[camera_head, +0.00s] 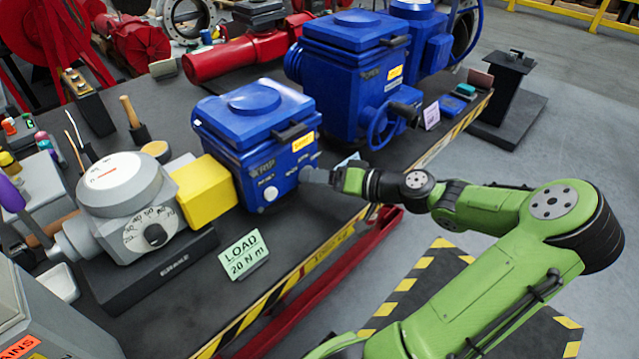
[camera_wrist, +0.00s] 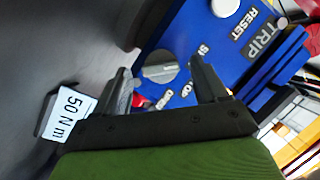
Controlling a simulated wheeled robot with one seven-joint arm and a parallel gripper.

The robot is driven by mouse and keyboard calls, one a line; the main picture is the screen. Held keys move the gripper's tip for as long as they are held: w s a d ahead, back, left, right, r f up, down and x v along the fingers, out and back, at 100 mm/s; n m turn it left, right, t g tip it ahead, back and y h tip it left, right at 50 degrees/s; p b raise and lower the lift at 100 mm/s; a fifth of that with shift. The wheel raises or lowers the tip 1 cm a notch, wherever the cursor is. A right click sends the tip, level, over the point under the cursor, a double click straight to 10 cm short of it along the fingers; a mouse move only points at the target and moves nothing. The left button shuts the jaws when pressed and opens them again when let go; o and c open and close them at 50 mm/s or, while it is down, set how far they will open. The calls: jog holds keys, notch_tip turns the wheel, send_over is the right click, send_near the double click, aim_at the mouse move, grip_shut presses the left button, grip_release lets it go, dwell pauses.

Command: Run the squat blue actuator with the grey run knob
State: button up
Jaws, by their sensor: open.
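The squat blue actuator (camera_head: 250,148) stands on the dark bench, joined on its left to a yellow block (camera_head: 205,190). In the wrist view its blue face (camera_wrist: 205,35) fills the upper middle. The grey run knob (camera_wrist: 160,68) is on that face, with partly covered STOP and OPEN labels beside it. My gripper (camera_head: 312,176) is at the right part of the actuator's front. In the wrist view my gripper (camera_wrist: 160,77) is open, with one dark finger on each side of the knob in the picture. I cannot tell whether the fingertips reach around it.
A white button (camera_wrist: 225,6) sits by the RESET and TRIP labels. A grey dial unit (camera_head: 125,200) joins the yellow block. A LOAD 20 N m card (camera_head: 244,255) stands in front; a 50 N m card (camera_wrist: 68,112) is near my gripper. A taller blue actuator (camera_head: 345,80) stands behind.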

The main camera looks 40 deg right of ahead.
jog(key=shift+w+a, duration=0.1)
jog(key=shift+w, duration=0.2)
jog(key=shift+c, duration=0.3)
jog(key=c, duration=1)
